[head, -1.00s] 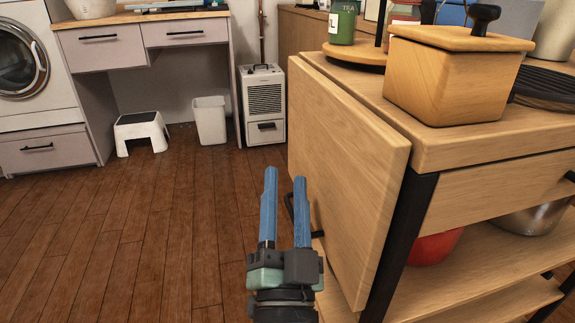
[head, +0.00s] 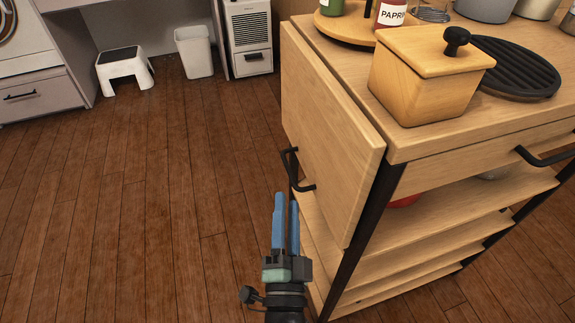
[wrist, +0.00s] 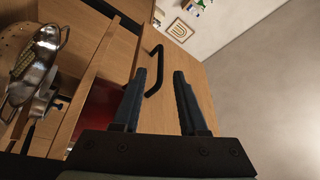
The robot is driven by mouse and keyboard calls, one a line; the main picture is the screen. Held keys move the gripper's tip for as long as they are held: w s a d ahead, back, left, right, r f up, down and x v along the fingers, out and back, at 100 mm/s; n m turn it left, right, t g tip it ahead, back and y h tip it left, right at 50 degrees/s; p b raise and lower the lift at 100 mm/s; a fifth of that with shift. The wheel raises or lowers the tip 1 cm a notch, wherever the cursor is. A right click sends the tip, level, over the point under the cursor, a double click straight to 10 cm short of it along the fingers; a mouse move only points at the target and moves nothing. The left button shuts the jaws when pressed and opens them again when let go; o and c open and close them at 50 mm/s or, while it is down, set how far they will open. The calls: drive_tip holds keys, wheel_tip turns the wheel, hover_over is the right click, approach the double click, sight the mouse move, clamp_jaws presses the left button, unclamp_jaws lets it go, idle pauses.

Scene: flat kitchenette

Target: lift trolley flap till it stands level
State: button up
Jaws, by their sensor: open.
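The trolley flap (head: 330,130) is a light wooden panel hanging down at the trolley's left side in the head view. A black bar handle (head: 293,170) is fixed near its lower edge. My gripper (head: 286,198) has blue fingers and is below and in front of the handle, apart from it. In the wrist view the flap (wrist: 190,88) and its handle (wrist: 154,70) show beyond my gripper (wrist: 160,78). The fingers are open with nothing between them, and the handle appears ahead, nearer the left finger.
The trolley top (head: 420,142) carries a wooden box (head: 415,85), a black ribbed plate (head: 515,70) and a turntable (head: 330,30) with jars. Shelves (head: 430,240) lie below. A white stool (head: 125,68) and bin (head: 195,52) stand behind. The wooden floor (head: 130,200) at left is clear.

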sight(288, 165)
drive_tip(key=b+x, duration=0.1)
drive_tip(key=x, duration=0.8)
clamp_jaws()
idle(1.3)
